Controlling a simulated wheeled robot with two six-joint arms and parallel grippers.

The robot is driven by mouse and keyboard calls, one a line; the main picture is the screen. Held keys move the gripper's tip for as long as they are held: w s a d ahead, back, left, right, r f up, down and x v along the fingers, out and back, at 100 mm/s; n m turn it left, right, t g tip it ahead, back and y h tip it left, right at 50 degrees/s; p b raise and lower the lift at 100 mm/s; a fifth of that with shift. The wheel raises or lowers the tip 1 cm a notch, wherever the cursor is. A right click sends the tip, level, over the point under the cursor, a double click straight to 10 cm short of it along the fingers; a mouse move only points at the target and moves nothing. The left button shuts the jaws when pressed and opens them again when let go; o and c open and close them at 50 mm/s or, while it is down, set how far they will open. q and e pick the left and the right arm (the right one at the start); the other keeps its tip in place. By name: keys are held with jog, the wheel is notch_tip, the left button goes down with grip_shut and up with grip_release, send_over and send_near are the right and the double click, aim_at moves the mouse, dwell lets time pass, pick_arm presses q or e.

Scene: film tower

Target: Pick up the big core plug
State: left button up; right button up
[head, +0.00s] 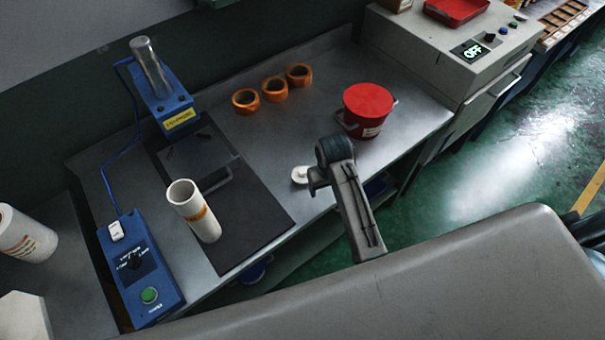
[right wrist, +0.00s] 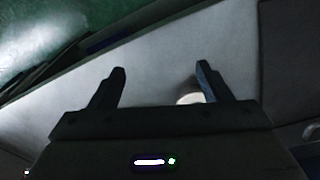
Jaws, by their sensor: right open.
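A small white round piece (head: 299,175), which looks like the core plug, lies on the grey metal bench near its front edge. My right gripper (head: 315,182) is just to the right of it, partly hidden by my own wrist. My left gripper is not in view.
A red lidded pot (head: 369,108) stands behind my right gripper. Several orange rings (head: 274,89) lie at the back. A white tube (head: 194,210) stands on a dark mat (head: 250,225) to the left. A blue control box (head: 140,265) is at far left.

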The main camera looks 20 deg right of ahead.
notch_tip(320, 180, up, 7)
jog(key=g, duration=0.1)
send_over(303, 170)
jog(key=shift+a+f+p, duration=0.2)
jog(key=shift+p, duration=0.1)
jog(key=shift+w+a+f, duration=0.1)
jog(key=shift+f, duration=0.15)
notch_tip(303, 170, down, 4)
jog(key=shift+f+p, duration=0.2)
jog(key=shift+p, duration=0.5)
jog(key=shift+f+p, duration=0.45)
jog(key=shift+f, duration=0.1)
jog(key=f, duration=0.1)
jog(key=f+p, duration=0.1)
jog(key=f, duration=0.1)
jog(key=shift+d+f, duration=0.15)
jog(key=shift+d, duration=0.1)
jog(key=shift+f+p, duration=0.3)
jog(key=shift+f, duration=0.3)
jog(key=c, duration=0.8)
